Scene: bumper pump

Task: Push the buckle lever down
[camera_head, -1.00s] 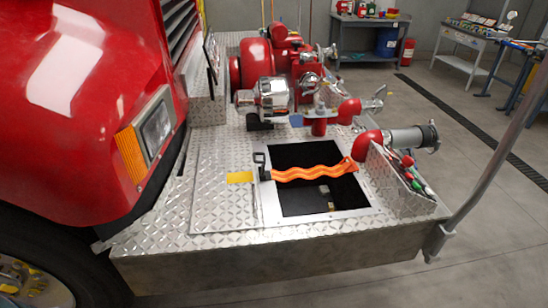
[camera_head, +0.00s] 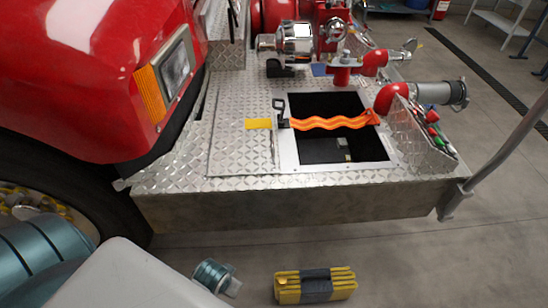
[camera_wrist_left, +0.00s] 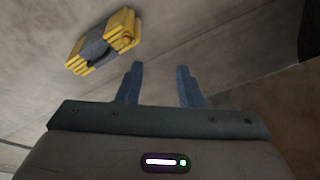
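The buckle (camera_head: 283,123) is a small dark fitting at the left edge of the square deck opening. Its black lever (camera_head: 279,104) stands raised as a loop above it. An orange wavy strap (camera_head: 328,122) runs from the buckle across the opening to its right side. My left gripper (camera_wrist_left: 159,66) shows in the left wrist view with two blue fingers apart and nothing between them. Neither the buckle nor the strap shows in that view. My right gripper is in neither view.
The diamond-plate deck (camera_head: 240,160) has a yellow patch (camera_head: 258,124) left of the buckle. Red and chrome pump parts (camera_head: 290,40) stand behind. A yellow-and-grey block (camera_head: 314,286) lies on the floor before the bumper; it also shows in the wrist view (camera_wrist_left: 104,41). A grey pole (camera_head: 505,150) rises at right.

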